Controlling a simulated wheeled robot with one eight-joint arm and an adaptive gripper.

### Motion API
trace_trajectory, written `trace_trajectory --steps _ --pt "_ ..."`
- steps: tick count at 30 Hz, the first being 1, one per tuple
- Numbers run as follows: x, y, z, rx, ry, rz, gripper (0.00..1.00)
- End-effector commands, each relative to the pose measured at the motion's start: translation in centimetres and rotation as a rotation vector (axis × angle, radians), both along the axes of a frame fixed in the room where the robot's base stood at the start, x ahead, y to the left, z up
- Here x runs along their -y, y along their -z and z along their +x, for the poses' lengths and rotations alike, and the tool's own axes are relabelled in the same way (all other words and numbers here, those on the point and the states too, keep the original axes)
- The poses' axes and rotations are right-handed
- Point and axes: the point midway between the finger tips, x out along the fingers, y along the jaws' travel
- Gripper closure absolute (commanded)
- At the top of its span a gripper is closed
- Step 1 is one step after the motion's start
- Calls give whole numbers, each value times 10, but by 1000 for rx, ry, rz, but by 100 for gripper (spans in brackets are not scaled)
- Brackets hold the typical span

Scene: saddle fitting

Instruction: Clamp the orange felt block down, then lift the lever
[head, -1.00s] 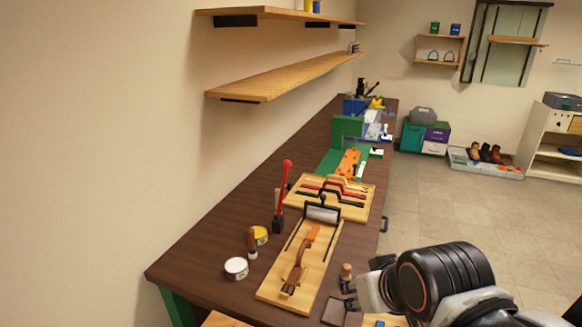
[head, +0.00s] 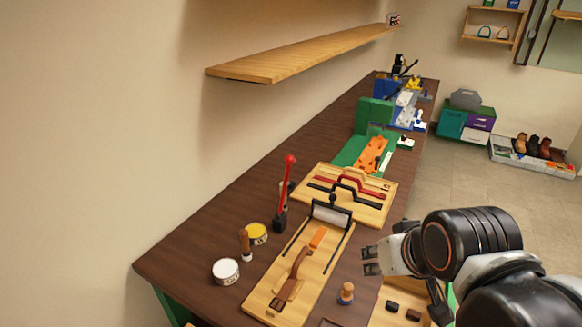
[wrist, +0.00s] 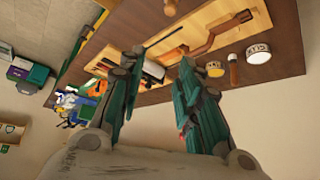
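The small orange felt block (head: 317,237) lies on a long wooden board (head: 262,297), between a brown curved clamp-like piece (head: 296,268) and a pale roller in a black frame (head: 331,214). I cannot tell whether the brown piece touches the block. A red lever (head: 286,183) stands upright on a black base, left of the board. My gripper (head: 369,261) is right of the board, apart from it, with its fingers spread and nothing between them. In the wrist view, my gripper (wrist: 166,62) also shows spread fingers, with the board beyond them.
A white tin (head: 226,271), a yellow-topped tin (head: 256,233) and a wooden-handled tool (head: 246,246) stand left of the board. A wooden-topped peg (head: 346,292) stands right of it. A second board (head: 376,210) with red and black handles lies behind. Dark bare tabletop shows left.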

Motion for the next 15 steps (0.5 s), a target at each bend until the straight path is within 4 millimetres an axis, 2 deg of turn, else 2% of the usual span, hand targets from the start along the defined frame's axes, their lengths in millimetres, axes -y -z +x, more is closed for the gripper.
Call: trace_trajectory --steps 8,15 --pt "-6 -25 21 -34 29 35 68" --pt "-14 -57 53 -83 72 81 68"
